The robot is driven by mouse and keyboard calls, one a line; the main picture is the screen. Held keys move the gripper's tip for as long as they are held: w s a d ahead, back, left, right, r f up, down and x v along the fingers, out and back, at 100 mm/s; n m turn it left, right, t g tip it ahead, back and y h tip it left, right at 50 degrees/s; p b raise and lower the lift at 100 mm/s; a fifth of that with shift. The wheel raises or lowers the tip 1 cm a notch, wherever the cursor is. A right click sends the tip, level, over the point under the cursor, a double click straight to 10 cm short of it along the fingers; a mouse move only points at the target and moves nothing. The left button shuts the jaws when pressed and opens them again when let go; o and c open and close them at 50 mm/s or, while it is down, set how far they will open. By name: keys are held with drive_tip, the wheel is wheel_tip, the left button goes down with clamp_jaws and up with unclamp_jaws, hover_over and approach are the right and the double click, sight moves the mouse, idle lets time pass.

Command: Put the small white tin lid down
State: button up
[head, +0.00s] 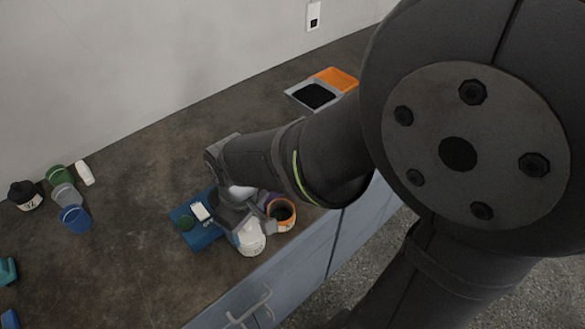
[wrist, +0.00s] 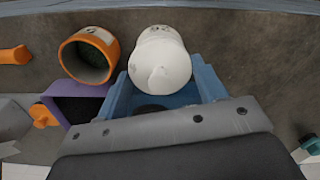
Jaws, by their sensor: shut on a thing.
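A white tin (head: 250,241) with a dark label stands just in front of the gripper. In the wrist view, a white rounded top with a small knob (wrist: 159,72) shows beyond the grey gripper body. I cannot tell where lid and tin part, or whether they touch.
An orange-rimmed cup (head: 283,222) stands close right of the gripper, near the counter edge. A purple box (wrist: 62,106) is beside it. Several cups, including a blue one (head: 74,219), stand far left. An orange tray (head: 337,79) lies at the back. The middle-left counter is clear.

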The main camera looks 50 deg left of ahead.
drive_tip(key=shift+f, duration=0.1)
drive_tip(key=shift+f, duration=0.4)
drive_tip(key=shift+f, duration=0.1)
drive_tip(key=o, duration=1)
drive_tip(key=shift+c, duration=0.2)
wheel_tip(320, 180, up, 13)
